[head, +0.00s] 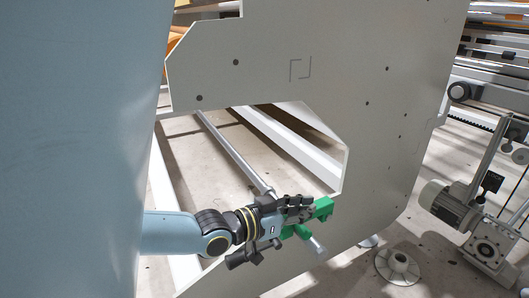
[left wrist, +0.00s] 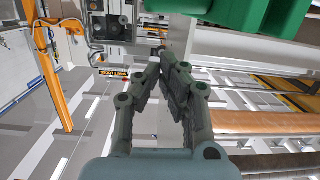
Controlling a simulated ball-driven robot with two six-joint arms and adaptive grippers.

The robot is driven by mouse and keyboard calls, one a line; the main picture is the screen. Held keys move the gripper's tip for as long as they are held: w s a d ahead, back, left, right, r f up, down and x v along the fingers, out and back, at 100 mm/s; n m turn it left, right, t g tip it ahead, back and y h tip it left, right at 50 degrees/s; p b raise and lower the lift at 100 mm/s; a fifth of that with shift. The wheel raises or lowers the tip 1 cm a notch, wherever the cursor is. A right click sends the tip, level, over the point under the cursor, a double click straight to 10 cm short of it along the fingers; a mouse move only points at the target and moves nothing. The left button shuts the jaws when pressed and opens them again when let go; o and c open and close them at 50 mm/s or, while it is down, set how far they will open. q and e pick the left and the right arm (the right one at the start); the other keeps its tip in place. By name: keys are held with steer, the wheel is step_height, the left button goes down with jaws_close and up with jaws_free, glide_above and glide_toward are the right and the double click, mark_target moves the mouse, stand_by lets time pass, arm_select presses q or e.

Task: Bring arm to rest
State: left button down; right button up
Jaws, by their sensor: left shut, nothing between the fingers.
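My left arm comes in from the left in the head view, and its gripper (head: 300,207) is in front of the large grey panel (head: 330,85), beside its cut-out. In the left wrist view the two dark fingers (left wrist: 168,62) come together at their tips with nothing between them. A green part (head: 323,208) shows just beyond the fingers in the head view. It also shows large at the top of the left wrist view (left wrist: 225,14), apart from the fingertips. Whether the gripper touches it in the head view I cannot tell. My right gripper is in neither view.
A metal rod (head: 235,153) runs through the cut-out down to the gripper. A motor with gearbox (head: 449,202) and a round foot (head: 397,266) stand on the right. An orange frame (left wrist: 52,70) shows in the left wrist view.

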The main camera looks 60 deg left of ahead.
arm_select(q)
steer(key=s+p, duration=0.2)
steer(key=s, duration=0.8)
steer(key=shift+a+f, duration=0.2)
steer(key=shift+f, duration=0.1)
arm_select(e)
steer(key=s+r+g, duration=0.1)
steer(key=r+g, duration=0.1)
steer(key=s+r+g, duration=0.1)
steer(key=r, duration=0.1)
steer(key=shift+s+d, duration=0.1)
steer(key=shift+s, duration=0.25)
